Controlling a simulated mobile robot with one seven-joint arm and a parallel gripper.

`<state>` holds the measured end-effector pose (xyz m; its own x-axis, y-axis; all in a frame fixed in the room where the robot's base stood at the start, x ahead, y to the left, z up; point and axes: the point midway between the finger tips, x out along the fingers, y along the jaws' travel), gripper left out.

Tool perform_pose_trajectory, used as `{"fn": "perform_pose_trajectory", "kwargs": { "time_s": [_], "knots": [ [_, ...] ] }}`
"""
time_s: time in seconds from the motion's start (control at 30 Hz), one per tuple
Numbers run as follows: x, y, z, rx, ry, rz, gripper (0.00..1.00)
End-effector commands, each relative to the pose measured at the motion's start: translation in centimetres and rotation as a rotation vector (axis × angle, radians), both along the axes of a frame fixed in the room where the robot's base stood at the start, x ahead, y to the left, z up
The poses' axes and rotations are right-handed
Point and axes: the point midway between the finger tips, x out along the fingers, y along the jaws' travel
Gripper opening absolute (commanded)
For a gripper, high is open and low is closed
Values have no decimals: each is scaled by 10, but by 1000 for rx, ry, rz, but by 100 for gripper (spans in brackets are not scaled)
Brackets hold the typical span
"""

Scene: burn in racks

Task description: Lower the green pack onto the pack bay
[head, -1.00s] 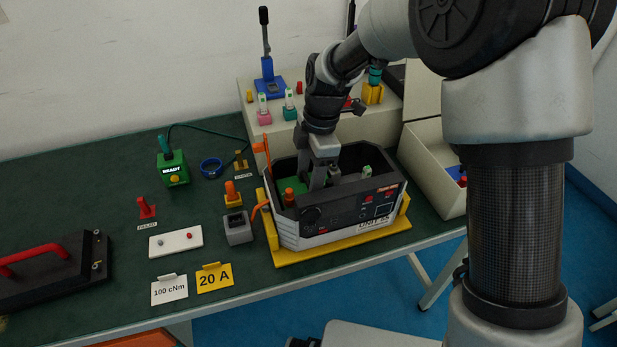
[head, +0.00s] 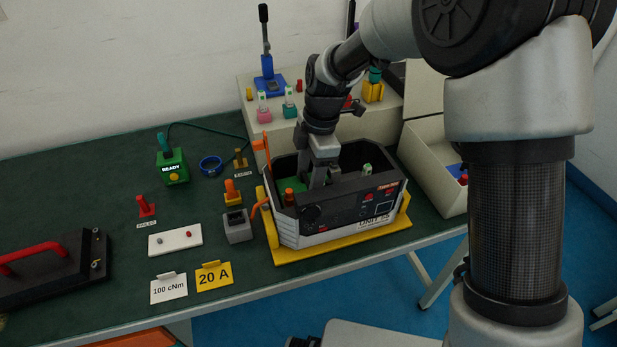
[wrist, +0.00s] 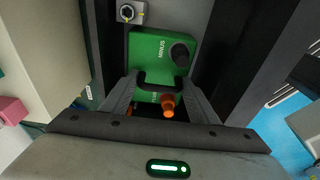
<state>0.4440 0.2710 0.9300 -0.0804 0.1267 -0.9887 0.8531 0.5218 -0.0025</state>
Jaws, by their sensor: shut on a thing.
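The green pack (wrist: 150,58), marked MINUS and with a black terminal knob, fills the middle of the wrist view. My gripper (wrist: 158,92) is shut on the pack's black handle. In the head view my gripper (head: 321,184) reaches down inside the open black-walled unit (head: 350,218), and only part of the green pack shows beside it. The pack bay is inside this unit, mostly hidden by the pack, my gripper and the front wall. I cannot tell whether the pack touches the bay floor.
An orange post (wrist: 168,103) stands close to my fingers. The unit sits in a yellow cradle (head: 342,246). An orange lever (head: 262,150) rises at its left corner. A beige box (head: 320,125) with coloured parts stands behind. A grey block (head: 237,227) stands at left.

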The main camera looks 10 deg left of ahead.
Motion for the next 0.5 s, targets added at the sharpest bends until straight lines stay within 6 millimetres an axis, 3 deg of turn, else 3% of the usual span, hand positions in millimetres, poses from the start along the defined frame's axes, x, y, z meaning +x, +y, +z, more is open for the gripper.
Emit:
{"fn": "perform_pose_trajectory", "kwargs": {
  "time_s": [0.37,0.4,0.5],
  "knots": [
    [1,1,1,2,-4,0,0],
    [1,1,1,2,-4,0,60],
    [1,1,1,2,-4,0,76]
  ]
}}
